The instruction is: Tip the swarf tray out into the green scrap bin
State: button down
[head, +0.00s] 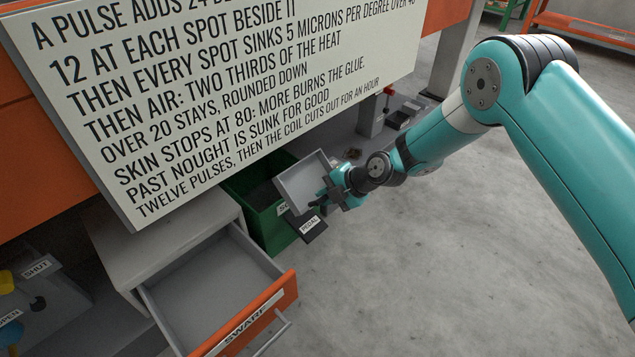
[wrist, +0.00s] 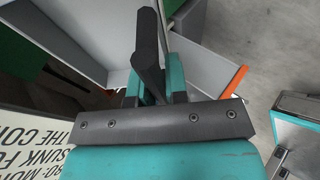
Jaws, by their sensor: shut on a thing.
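In the head view the grey swarf tray (head: 301,183) is held steeply tilted above the right part of the green scrap bin (head: 262,212). The visible inside of the tray looks bare. My gripper (head: 334,192) is at the tray's right side and shut on it. In the wrist view a dark bar (wrist: 148,50) sits between the teal fingers, with pale tray walls (wrist: 75,30) beyond. The bin's inside is dark and partly hidden by the tray and the sign, so I cannot tell what lies in it.
A large text sign (head: 225,85) hangs above the bin. An open drawer (head: 262,318) with an orange front labelled SWARF juts out at lower left. The floor to the right is clear.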

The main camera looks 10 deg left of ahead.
jog(key=s+d+r+m+g+h+p, duration=0.1)
jog(key=s+d+r+g+h+p, duration=0.3)
jog(key=s+d+h+p, duration=0.3)
jog(key=s+d+g+p, duration=0.1)
jog(key=d+p, duration=0.2)
jog(key=p, duration=0.1)
jog(key=shift+r+p, duration=0.3)
dwell(0.7)
jog(key=shift+w+d, duration=0.1)
jog(key=shift+d, duration=0.05)
